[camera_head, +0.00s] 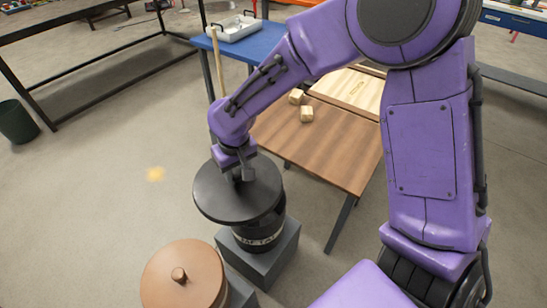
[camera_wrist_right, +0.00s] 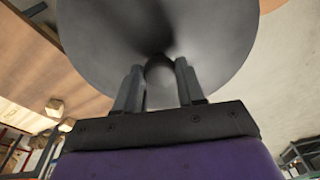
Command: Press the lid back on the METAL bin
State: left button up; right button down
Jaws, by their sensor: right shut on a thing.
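The METAL bin (camera_head: 259,233) is a dark drum with a pale label band, standing on a grey block. A round black lid (camera_head: 220,203) is over its top, wider than the drum and shifted a little to the left in the head view. I cannot tell whether the lid touches the rim. My right gripper (camera_head: 242,173) points down at the lid's middle, shut on its knob. The right wrist view shows the lid's dark face (camera_wrist_right: 215,35) and the knob (camera_wrist_right: 159,70) between the two fingers. My left gripper is not in view.
A second bin with a brown knobbed lid (camera_head: 170,290) stands in front, on another grey block. A wooden table (camera_head: 335,150) with small wooden blocks (camera_head: 306,114) is close behind on the right. A blue table (camera_head: 262,44) holds a white tray (camera_head: 234,28).

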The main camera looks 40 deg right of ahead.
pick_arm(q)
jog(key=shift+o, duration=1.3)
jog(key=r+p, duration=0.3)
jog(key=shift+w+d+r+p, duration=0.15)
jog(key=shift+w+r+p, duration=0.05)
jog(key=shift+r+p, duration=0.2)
pick_arm(e)
jog(key=w+d+f+m, duration=0.2)
jog(key=f, duration=0.1)
jog(key=w+d+f+m, duration=0.1)
jog(key=m, duration=0.1)
jog(key=shift+w+d+f, duration=0.1)
jog(key=shift+d+f, duration=0.15)
jog(key=shift+f, duration=0.1)
pick_arm(q)
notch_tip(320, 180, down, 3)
jog(key=b, duration=0.3)
pick_arm(e)
jog(key=w+d+f+m, duration=0.1)
jog(key=f+m, duration=0.1)
jog(key=f, duration=0.5)
jog(key=w+d+f+m+h, duration=0.1)
jog(key=d+f+m, duration=0.1)
jog(key=f, duration=0.5)
jog(key=shift+d+f, duration=0.15)
jog(key=shift+d, duration=0.1)
